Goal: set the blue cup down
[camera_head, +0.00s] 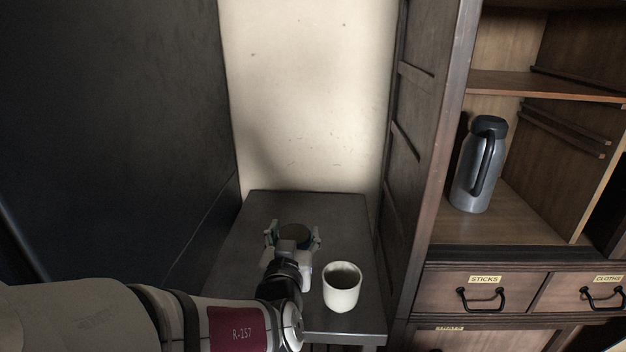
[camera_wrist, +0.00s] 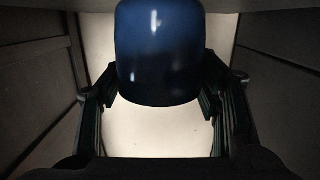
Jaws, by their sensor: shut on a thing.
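The blue cup (camera_wrist: 158,55) fills the upper middle of the wrist view, between the two fingers of my gripper (camera_wrist: 158,100). In the head view my gripper (camera_head: 293,238) is shut around the cup over the dark side table (camera_head: 262,212). There the cup shows mostly as a dark round opening (camera_head: 295,234), with its sides largely hidden by the fingers and wrist. I cannot tell whether its base touches the table top.
A pale cup (camera_head: 342,292) stands upright on the table just right of my wrist. A dark panel (camera_head: 120,130) borders the table at left, a wooden cabinet side (camera_head: 415,150) at right. A grey jug (camera_head: 478,168) stands on a cabinet shelf. The table's back is clear.

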